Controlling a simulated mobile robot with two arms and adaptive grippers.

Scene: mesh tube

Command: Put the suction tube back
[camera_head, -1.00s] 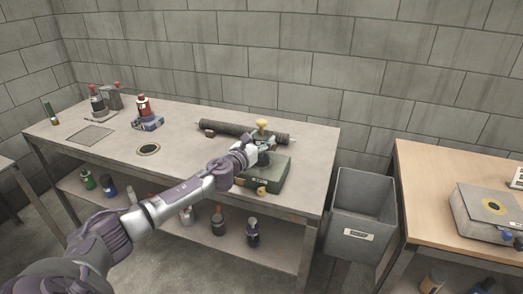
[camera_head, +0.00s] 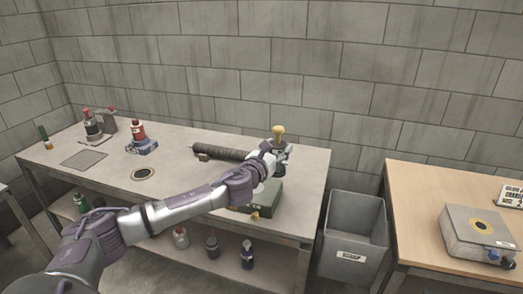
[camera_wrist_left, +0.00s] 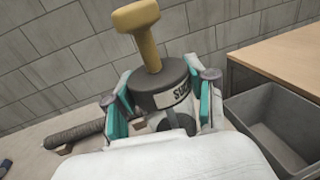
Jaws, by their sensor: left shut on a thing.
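My left gripper (camera_head: 276,150) is shut on the suction tube, a dark round body with a yellow T-shaped top (camera_head: 278,131). It is held upright above the table, over the back of the green box (camera_head: 265,192). In the left wrist view the suction tube (camera_wrist_left: 160,92) sits between the teal finger pads, slightly tilted in the picture, with a pale label whose visible letters start "SUC". Its lower end is mostly hidden by the gripper. My right gripper is not in view.
A dark mesh roller (camera_head: 220,151) lies along the table's back. A red bottle (camera_head: 138,131) and a round table hole (camera_head: 143,174) are to the left. A grey bin (camera_head: 354,232) stands between the grey table and a wooden table (camera_head: 410,190).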

